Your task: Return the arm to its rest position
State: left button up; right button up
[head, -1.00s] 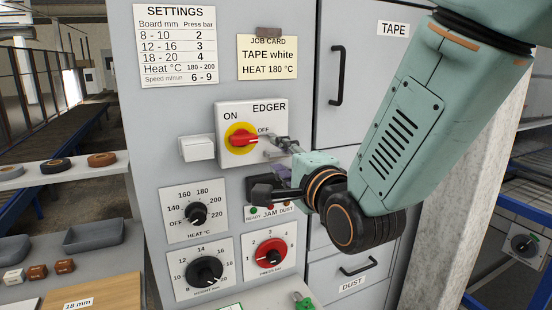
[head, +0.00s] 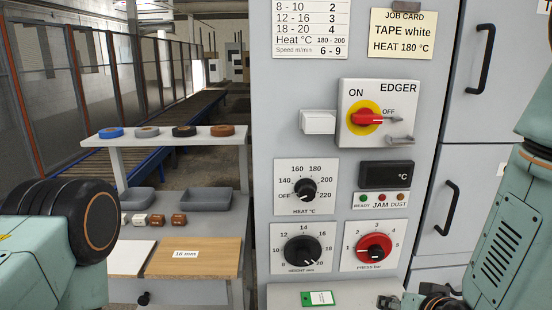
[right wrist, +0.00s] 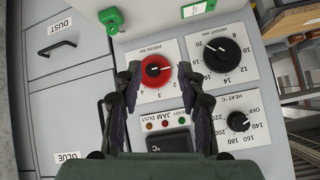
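My right arm (head: 505,235) comes in at the right edge of the head view, low and in front of the cabinet's right part. Dark parts at its lower end (head: 435,300) are cut off by the bottom edge. In the right wrist view my right gripper (right wrist: 158,82) has its two dark fingers apart, with nothing between them. The machine panel with the red press knob (right wrist: 156,70) shows beyond and between the fingers. A joint of my left arm (head: 60,235) fills the lower left of the head view; its gripper is out of view.
The EDGER switch (head: 366,119) stands out from the panel, with its red handle pointing towards OFF. A heat dial (head: 305,189), height dial (head: 303,251) and red press knob (head: 375,253) are below. At left, a shelf (head: 215,142) holds tape rolls above bins and boards (head: 195,265).

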jog(key=s+f+n+g+b, duration=0.2)
jog(key=s+f+g+b, duration=0.6)
jog(key=s+f, duration=2)
notch_tip(320, 180, down, 3)
jog(key=shift+s+n+g, duration=0.2)
jog(key=shift+n+g, duration=0.2)
jog(key=shift+g, duration=0.3)
jog(key=shift+d, duration=0.1)
